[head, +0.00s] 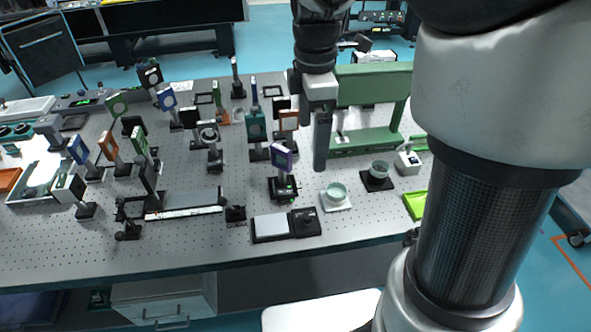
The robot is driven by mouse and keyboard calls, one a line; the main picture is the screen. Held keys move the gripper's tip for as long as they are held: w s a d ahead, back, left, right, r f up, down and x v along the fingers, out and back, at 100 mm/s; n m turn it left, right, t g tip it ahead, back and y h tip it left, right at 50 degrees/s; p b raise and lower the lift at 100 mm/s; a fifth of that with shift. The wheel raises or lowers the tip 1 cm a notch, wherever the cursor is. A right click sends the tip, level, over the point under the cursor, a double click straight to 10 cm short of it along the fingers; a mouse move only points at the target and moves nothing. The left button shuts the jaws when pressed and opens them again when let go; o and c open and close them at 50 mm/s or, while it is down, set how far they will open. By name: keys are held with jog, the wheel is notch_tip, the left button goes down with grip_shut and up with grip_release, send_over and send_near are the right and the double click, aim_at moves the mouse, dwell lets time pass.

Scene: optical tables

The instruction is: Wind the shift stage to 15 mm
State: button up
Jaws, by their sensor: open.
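A long, low grey stage (184,203) lies on the perforated optical table at the front left, with a pale strip along its front edge. It looks like the shift stage; a dark round knob (127,231) shows at its left end. A dark upright mount stands on its left part. The scale reading is too small to make out. My gripper (320,165) points down above the table, well to the right of the stage and apart from it. It is open and seen edge-on, with nothing visible in it.
Many posts with coloured optic mounts crowd the table (70,254) behind the stage. A purple-framed mount (282,157) stands close left of my gripper. A green frame (372,100) is behind it.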

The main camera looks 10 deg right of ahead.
notch_tip(320, 180, down, 4)
jog(key=shift+r+b, duration=0.15)
jog(key=shift+b, duration=0.65)
